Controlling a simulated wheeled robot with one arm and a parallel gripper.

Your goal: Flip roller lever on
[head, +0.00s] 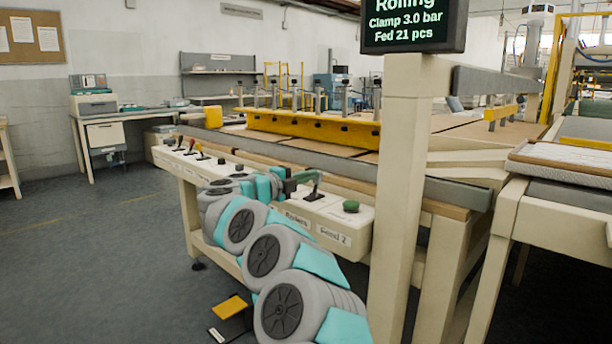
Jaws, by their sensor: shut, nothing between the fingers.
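The control strip (338,222) runs along the front of the rolling machine, with a label that seems to read "Rollers" and one reading "Feed 2". A dark lever (315,188) stands on a black base above these labels, just left of a green button (351,206). My gripper (291,186) is shut and empty, immediately left of this lever. I cannot tell whether its tip touches the lever. My arm hides part of the strip left of the gripper.
Other small levers (190,146) stand on the strip's far left. A cream post (402,180) carries a display (413,22) reading "Rolling, Clamp 3.0 bar, Fed 21 pcs". A yellow clamp bar (310,127) crosses the machine. Open floor (90,250) lies left.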

